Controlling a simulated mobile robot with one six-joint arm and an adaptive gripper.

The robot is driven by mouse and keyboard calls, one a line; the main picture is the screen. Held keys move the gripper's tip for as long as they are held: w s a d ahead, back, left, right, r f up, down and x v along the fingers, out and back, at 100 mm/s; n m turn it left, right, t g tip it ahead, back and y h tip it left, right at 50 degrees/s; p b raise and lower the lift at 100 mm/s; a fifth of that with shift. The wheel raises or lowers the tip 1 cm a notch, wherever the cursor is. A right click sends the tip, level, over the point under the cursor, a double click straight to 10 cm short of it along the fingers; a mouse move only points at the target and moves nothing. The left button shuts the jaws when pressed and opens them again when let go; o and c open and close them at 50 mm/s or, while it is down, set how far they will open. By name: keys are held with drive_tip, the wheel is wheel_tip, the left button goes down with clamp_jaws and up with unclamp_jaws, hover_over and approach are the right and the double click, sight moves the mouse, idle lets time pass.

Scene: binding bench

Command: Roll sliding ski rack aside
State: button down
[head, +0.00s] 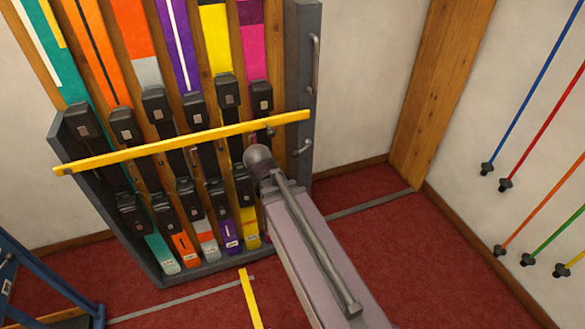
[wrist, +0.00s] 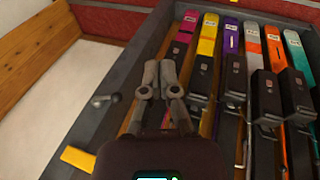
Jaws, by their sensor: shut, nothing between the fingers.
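The ski rack (head: 304,90) is a dark grey frame holding several colourful skis upright with black bindings. A yellow bar (head: 185,143) crosses its front. A long upright handle (head: 316,65) is on its right post, with a small grey hook (head: 303,146) lower down. In the wrist view the rack's side post (wrist: 125,62) runs left of the skis, with the hook (wrist: 102,100) on it. My gripper (wrist: 160,68) is shut and empty, in front of the rack near that post. In the head view my arm mostly hides it. I cannot tell whether it touches the rack.
A grey floor strip (head: 370,203) runs right from the rack over red carpet. A wooden post (head: 430,95) stands in the wall corner. Several poles (head: 535,130) hang on the right wall. A blue frame (head: 45,270) stands at lower left. Carpet right of the rack is clear.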

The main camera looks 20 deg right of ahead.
drive_tip(key=w+d+f+n+t+h+b, duration=0.2)
drive_tip(key=w+d+f+t+h+b, duration=0.45)
drive_tip(key=b, duration=0.75)
drive_tip(key=n+t+h+b, duration=0.35)
drive_tip(key=n+b, duration=0.25)
drive_tip(key=b, duration=0.9)
approach(284, 162)
drive_tip(key=shift+s+a+r+t, duration=0.2)
drive_tip(key=shift+s+r, duration=0.2)
drive_tip(key=shift+s, duration=0.2)
drive_tip(key=shift+s+a+r+t, duration=0.1)
drive_tip(key=shift+s+a+r, duration=0.1)
drive_tip(key=shift+s+r, duration=0.3)
drive_tip(key=shift+d+f, duration=0.1)
drive_tip(key=x, duration=1)
drive_tip(key=shift+w+f, duration=0.1)
drive_tip(key=shift+w, duration=0.1)
drive_tip(key=shift+s+d, duration=0.15)
drive_tip(key=shift+d, duration=0.8)
drive_tip(key=shift+s+d, duration=0.2)
drive_tip(key=shift+d, duration=0.75)
